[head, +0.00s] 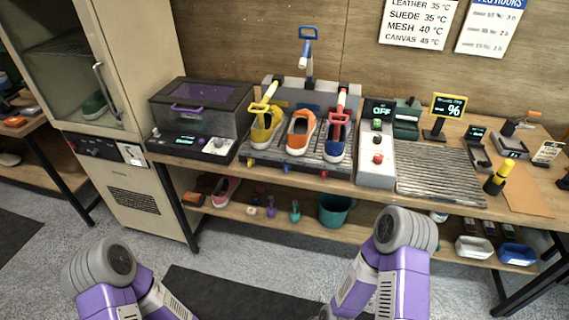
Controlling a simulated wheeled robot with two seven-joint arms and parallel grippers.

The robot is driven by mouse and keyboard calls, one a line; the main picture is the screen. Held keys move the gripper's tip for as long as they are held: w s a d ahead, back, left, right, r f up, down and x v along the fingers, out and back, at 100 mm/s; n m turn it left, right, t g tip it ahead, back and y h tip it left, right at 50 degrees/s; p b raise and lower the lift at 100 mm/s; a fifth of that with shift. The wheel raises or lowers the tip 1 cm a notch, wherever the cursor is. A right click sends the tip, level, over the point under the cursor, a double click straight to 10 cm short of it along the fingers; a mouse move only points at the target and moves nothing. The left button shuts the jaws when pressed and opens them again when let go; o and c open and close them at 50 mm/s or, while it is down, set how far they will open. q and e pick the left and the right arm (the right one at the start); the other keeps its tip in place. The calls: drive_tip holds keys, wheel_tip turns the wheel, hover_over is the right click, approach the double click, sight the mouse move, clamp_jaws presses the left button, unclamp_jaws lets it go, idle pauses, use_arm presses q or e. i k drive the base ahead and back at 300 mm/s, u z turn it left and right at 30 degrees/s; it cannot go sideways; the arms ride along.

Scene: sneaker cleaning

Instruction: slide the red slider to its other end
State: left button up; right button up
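A rack on the workbench holds a yellow, an orange and a blue sneaker. Small coloured tabs sit along its front edge, and a small red tab (323,174) is at the right end. To the right, a pale control box (376,176) has a red knob (378,158) on its top, near the middle, and a display reading OFF at its back. I cannot tell for sure which of these red parts is the slider, nor see its track. Only purple and grey links of my two arms show at the bottom; both grippers are out of view.
A dark lidded box (203,108) stands left of the rack, beside a tall cabinet (128,160). A ribbed grey mat (440,176) lies right of the control box. A lower shelf holds a teal bucket (334,209). Open floor lies before the bench.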

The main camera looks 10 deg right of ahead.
sight(324, 173)
drive_tip(key=k, duration=0.35)
drive_tip(key=z, duration=1.25)
drive_tip(key=i, duration=0.75)
drive_tip(key=u, duration=0.2)
